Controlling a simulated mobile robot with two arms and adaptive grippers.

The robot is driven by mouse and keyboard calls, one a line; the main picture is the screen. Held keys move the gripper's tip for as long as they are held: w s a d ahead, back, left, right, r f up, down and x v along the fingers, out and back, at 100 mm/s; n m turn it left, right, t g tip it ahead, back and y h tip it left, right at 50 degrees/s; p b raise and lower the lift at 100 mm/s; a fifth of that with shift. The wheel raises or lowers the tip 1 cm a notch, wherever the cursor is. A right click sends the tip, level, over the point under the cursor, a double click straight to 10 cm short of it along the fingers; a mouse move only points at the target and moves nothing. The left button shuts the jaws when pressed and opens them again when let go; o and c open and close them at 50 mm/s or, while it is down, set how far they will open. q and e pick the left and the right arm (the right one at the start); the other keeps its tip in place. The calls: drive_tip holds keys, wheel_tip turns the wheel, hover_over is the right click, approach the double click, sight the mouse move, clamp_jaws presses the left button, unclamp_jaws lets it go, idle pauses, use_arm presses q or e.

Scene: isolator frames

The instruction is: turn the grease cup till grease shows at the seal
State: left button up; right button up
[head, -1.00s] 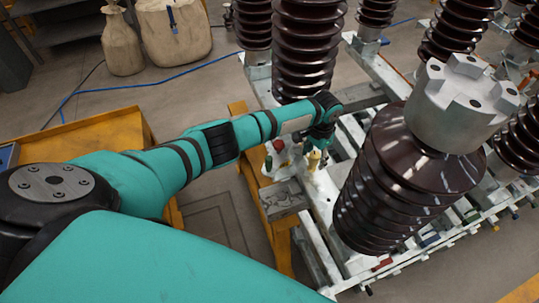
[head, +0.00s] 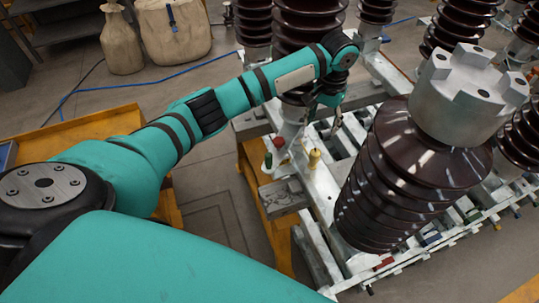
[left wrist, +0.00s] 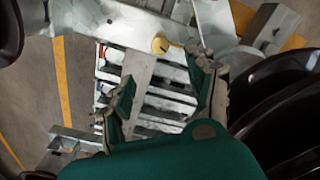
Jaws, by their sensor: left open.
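A small brass-yellow cup (head: 314,158), which looks like the grease cup, stands on the pale metal frame (head: 323,190) between the dark insulators. It also shows in the left wrist view as a round yellow top (left wrist: 160,43), ahead of and between the finger directions. My left gripper (head: 336,118) is above and beyond the cup in the head view, apart from it. In the left wrist view its two fingers (left wrist: 164,68) are spread with nothing between them. The seal and any grease are too small to make out. My right gripper is not in view.
Large brown ribbed insulators (head: 405,180) stand close to the right of the cup. A red-topped fitting (head: 278,143) is to its left. A grey block (head: 283,196) sits on a yellow stand (head: 262,180). Open floor lies to the left.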

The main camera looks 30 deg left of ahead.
use_arm(q)
drive_tip(key=s+d+f+m+t+h, duration=0.1)
drive_tip(key=s+d+f, duration=0.2)
drive_tip(key=s+f, duration=0.4)
drive_tip(key=s+d+f+m+h, duration=0.1)
drive_tip(key=s+d+f, duration=0.25)
drive_tip(key=f, duration=0.55)
drive_tip(key=s+a+f, duration=0.3)
drive_tip(key=s+f, duration=0.4)
drive_tip(key=f, duration=0.2)
drive_tip(key=s+a+f+t+y+b, duration=0.1)
drive_tip(key=s+a+f, duration=0.3)
drive_tip(key=s+f, duration=0.4)
drive_tip(key=shift+s+f+n, duration=0.3)
drive_tip(key=shift+f+n, duration=0.1)
drive_tip(key=shift+f, duration=0.05)
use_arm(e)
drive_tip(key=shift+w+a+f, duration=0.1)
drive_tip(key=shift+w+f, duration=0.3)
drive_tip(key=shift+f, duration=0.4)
use_arm(q)
drive_tip(key=shift+a, duration=0.1)
drive_tip(key=s+a+f, duration=0.3)
drive_tip(key=s+f, duration=0.6)
drive_tip(key=s, duration=0.3)
drive_tip(key=s+a+f+g+y, duration=0.1)
drive_tip(key=s+a+f, duration=0.2)
drive_tip(key=s+f, duration=0.7)
drive_tip(key=shift+s+m, duration=0.3)
drive_tip(key=shift+s, duration=0.8)
